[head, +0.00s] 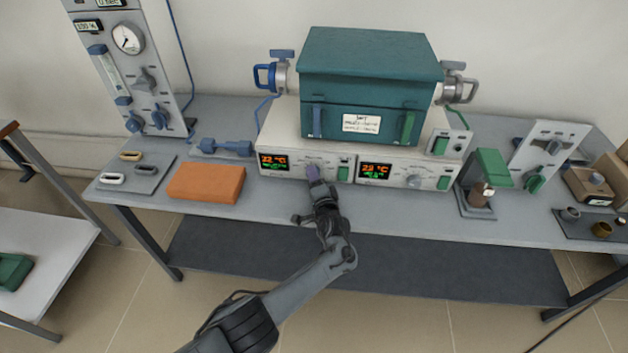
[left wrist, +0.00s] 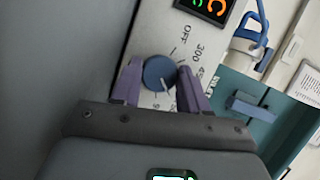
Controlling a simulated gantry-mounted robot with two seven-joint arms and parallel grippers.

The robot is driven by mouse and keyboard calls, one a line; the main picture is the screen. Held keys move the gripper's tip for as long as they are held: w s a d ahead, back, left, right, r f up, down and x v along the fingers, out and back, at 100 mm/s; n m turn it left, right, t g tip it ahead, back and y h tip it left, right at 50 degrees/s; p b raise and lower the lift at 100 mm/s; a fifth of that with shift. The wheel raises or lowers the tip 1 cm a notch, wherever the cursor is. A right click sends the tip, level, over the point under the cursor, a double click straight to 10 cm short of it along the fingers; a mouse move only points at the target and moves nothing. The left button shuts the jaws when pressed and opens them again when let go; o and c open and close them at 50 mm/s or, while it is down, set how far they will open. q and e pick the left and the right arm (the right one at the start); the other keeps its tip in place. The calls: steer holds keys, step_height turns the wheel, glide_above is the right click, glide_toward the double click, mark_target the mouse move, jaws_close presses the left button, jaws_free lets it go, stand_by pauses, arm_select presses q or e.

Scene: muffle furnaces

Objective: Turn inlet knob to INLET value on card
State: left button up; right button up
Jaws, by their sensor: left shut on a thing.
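A teal furnace (head: 370,80) stands on a pale two-part control base on the bench. The base's left unit has a lit display (head: 274,162) and a round blue knob, which shows in the left wrist view (left wrist: 158,71). Its dial is marked OFF, 300 and further partly hidden values; the knob's pale pointer mark points toward the lower part of the dial. My left gripper (head: 313,174) has its purple fingers on either side of this knob and is shut on it. A white card (head: 361,123) is on the furnace front; its writing is too small to read. My right gripper is not in view.
An orange block (head: 206,182) and a grey tray (head: 126,188) lie to the left. A gauge panel (head: 130,70) stands behind. A green-topped device (head: 487,175) stands right.

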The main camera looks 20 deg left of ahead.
arm_select(q)
steer(key=o, duration=1.1)
steer(key=shift+c, duration=0.2)
steer(key=shift+s+d+r+p, duration=0.1)
steer(key=shift+s+d+p, duration=0.2)
steer(key=shift+p, duration=0.2)
steer(key=p+v, duration=0.5)
steer(key=v, duration=0.3)
steer(key=shift+s+d, duration=0.1)
steer(key=shift+s, duration=0.3)
steer(key=shift+s+d, duration=0.35)
steer(key=shift+s, duration=0.15)
